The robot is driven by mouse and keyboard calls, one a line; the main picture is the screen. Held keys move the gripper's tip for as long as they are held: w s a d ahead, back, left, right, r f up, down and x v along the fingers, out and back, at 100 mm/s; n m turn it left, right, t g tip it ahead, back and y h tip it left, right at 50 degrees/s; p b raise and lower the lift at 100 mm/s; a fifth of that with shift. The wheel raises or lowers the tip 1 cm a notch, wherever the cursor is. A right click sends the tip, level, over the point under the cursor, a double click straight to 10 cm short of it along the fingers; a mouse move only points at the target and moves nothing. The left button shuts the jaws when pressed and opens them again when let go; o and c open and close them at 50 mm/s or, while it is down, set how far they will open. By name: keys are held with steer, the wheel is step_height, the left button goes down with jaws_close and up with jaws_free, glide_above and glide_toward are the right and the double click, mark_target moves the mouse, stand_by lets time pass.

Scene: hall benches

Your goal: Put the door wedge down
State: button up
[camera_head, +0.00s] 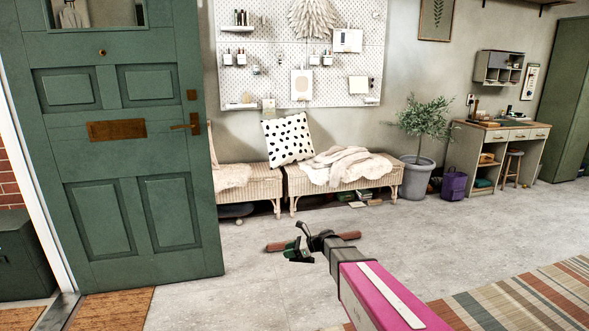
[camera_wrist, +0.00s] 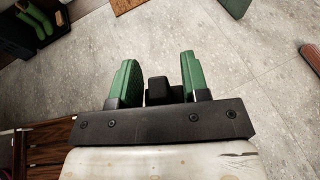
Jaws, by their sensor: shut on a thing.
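My gripper (camera_head: 300,245) is held out low over the grey floor in the head view, to the right of the green door. In the wrist view its two green fingers (camera_wrist: 157,62) stand a little apart. A small dark block between them appears to be the door wedge (camera_wrist: 159,90). It is mostly hidden behind the black gripper bar. In the head view I cannot tell the wedge from the dark gripper parts.
The green door (camera_head: 125,215) stands at the left with a doormat (camera_head: 115,309) at its foot. Wicker benches (camera_head: 347,186) line the back wall. A striped rug (camera_head: 510,300) lies at lower right. A reddish-brown bar (camera_head: 280,247) shows behind my gripper. Open floor surrounds it.

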steer(key=s+d+r+m+t+h, duration=0.1)
steer(key=s+d+r+m+t, duration=0.1)
steer(key=s+d+r, duration=0.2)
steer(key=s+d+r+m+t, duration=0.2)
steer(key=s+d+r, duration=0.2)
steer(key=d+r, duration=0.6)
steer(key=s+d+r+m+t+h, duration=0.1)
steer(key=s+d+r+t, duration=0.1)
steer(key=s+d+r, duration=0.3)
step_height(320, 180, up, 3)
steer(key=shift+d+f+m+h, duration=0.1)
steer(key=shift+d+m+h, duration=0.25)
steer(key=shift+d, duration=0.7)
steer(key=shift+s, duration=0.15)
